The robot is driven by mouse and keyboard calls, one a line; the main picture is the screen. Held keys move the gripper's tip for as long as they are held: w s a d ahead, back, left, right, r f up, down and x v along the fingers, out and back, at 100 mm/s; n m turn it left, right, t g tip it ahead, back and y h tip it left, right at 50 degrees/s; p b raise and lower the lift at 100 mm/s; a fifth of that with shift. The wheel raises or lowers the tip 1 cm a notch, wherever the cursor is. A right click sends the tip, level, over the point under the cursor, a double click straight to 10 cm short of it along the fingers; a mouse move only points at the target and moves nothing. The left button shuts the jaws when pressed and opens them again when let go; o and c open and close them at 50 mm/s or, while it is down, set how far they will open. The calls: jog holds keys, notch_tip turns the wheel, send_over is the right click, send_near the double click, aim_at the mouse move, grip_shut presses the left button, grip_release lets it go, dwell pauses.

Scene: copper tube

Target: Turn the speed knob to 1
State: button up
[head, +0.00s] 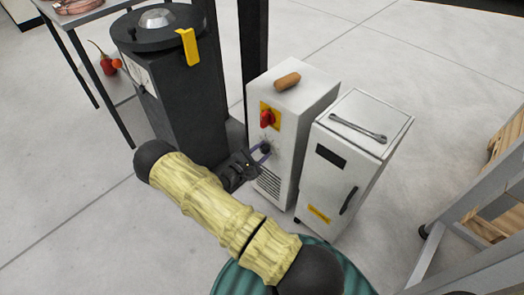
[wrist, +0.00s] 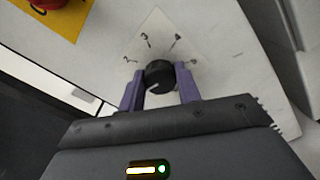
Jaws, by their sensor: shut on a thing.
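The speed knob (wrist: 160,75) is a round black knob on a pale dial plate (wrist: 157,35) with a few printed marks, too small to read surely. A short pale line shows on the knob's face, toward its lower left in the wrist view. My gripper (wrist: 161,80) has its two purple fingers on either side of the knob, shut on it. In the head view the knob (head: 265,148) sits on the front of a white cabinet (head: 294,95), and my gripper (head: 260,155) reaches it from the left.
A red rotary switch (head: 267,118) on a yellow plate is above the knob. A brown handle-like piece (head: 287,81) lies on the cabinet. A second white cabinet (head: 340,170) with a wrench (head: 358,128) stands right. A dark machine (head: 185,100) stands close on the left.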

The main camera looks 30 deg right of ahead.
jog(key=o, duration=1)
jog(key=shift+c, duration=0.2)
jog(key=shift+a, duration=0.15)
jog(key=p+v, duration=0.4)
jog(key=v, duration=1.3)
jog(key=shift+s, duration=0.1)
